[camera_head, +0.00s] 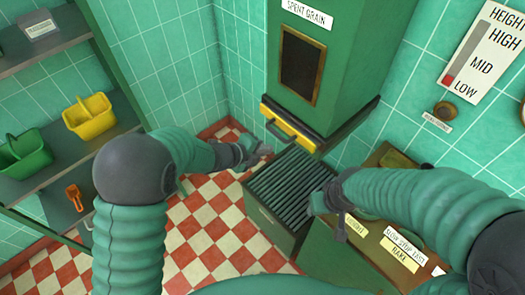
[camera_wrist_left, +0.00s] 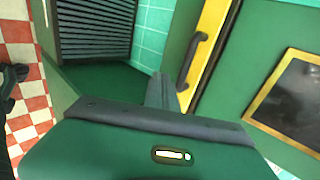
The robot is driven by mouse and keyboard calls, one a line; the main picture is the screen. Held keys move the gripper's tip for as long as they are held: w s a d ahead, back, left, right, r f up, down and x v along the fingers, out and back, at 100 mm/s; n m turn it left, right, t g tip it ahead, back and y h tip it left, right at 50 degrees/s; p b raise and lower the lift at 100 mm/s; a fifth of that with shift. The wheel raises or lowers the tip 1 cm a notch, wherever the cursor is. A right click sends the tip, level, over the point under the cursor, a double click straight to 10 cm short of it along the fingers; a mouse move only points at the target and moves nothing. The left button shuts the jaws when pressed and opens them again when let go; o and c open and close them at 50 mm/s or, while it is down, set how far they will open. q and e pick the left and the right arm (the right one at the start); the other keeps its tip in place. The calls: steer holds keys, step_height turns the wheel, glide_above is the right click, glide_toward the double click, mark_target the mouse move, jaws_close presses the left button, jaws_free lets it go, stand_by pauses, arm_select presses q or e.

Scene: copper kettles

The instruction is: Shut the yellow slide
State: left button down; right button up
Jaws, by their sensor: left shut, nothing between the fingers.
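The yellow slide (camera_head: 290,127) is at the foot of the green spent-grain chute (camera_head: 343,65), with a dark handle (camera_head: 277,131) on its front. In the left wrist view the yellow slide (camera_wrist_left: 211,32) runs down the right, with its dark handle (camera_wrist_left: 191,62) standing out from it. My left gripper (camera_head: 264,150) is shut and empty, just below and left of the handle. Its fingers (camera_wrist_left: 160,90) show close beside the handle's lower end; I cannot tell if they touch. My right gripper (camera_head: 316,208) is by the slatted box, its fingers partly hidden.
A green box with a dark slatted top (camera_head: 290,188) stands below the slide. A wooden-topped counter (camera_head: 375,245) with labels is at the right. Shelves at the left hold a yellow caddy (camera_head: 90,117) and a green one (camera_head: 24,154). Checkered floor (camera_head: 205,225) is clear between.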

arm_select(q)
steer(key=s+d+v, duration=0.1)
steer(key=v, duration=0.9)
steer(key=w+a+n+t+y, duration=0.15)
steer(key=a+n+y, duration=0.45)
steer(key=a+n, duration=0.8)
steer(key=s+a+f+n+g+y, duration=0.1)
steer(key=s+a+f+n+g, duration=0.1)
steer(key=s+a+n, duration=0.2)
steer(key=s+a+f+n+g+y, duration=0.1)
steer(key=s+a+f+n+g, duration=0.1)
steer(key=s+n, duration=0.8)
steer(key=s+a+g, duration=0.1)
steer(key=s+a, duration=0.1)
steer(key=s, duration=0.2)
steer(key=shift+a+f+n+y, duration=0.15)
steer(key=shift+f+n+y, duration=0.15)
arm_select(e)
steer(key=shift+s+a+r, duration=0.15)
steer(key=shift+s+a, duration=0.05)
steer(key=shift+a, duration=0.4)
